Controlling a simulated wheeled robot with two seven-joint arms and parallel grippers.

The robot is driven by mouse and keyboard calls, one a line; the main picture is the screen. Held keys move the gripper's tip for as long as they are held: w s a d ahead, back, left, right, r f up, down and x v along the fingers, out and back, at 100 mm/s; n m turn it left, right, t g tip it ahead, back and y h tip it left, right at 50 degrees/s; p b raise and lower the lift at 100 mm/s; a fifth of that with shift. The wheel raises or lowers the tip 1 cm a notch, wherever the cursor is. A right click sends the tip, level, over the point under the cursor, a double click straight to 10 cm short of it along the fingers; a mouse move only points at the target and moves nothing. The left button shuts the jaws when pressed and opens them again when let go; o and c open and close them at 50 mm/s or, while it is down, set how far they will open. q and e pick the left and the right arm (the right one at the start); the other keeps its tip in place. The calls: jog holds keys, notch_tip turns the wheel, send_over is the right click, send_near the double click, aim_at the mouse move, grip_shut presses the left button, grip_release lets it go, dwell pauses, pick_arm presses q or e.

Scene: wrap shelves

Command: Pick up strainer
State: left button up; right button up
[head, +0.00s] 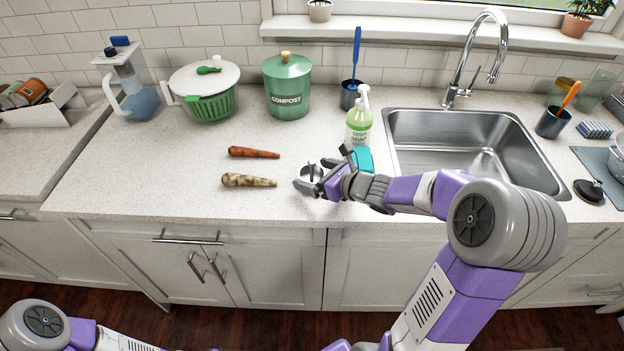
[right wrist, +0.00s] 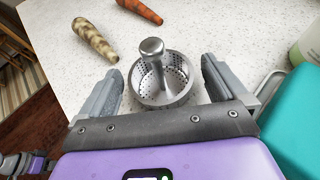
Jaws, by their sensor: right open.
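The strainer is a small round metal sink basket with a knobbed post in its middle; it stands on the light speckled counter (head: 120,190). In the right wrist view the strainer (right wrist: 160,85) sits between my open right fingers (right wrist: 160,82), with a gap on each side. In the head view the strainer (head: 309,174) is partly hidden by my right gripper (head: 313,181), which reaches in from the right. My left arm (head: 45,325) shows at the lower left; its gripper is not clearly visible.
An orange carrot (head: 254,153) and a pale mottled root (head: 249,181) lie left of the strainer. A soap bottle (head: 359,124) and a teal block (head: 363,158) are close behind my right gripper. The sink (head: 470,150) is to the right. The counter's left front is clear.

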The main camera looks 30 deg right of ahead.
aim_at(308, 178)
jog(key=x, duration=0.3)
jog(key=shift+f+b, duration=0.15)
jog(key=shift+b, duration=0.15)
jog(key=c, duration=1.1)
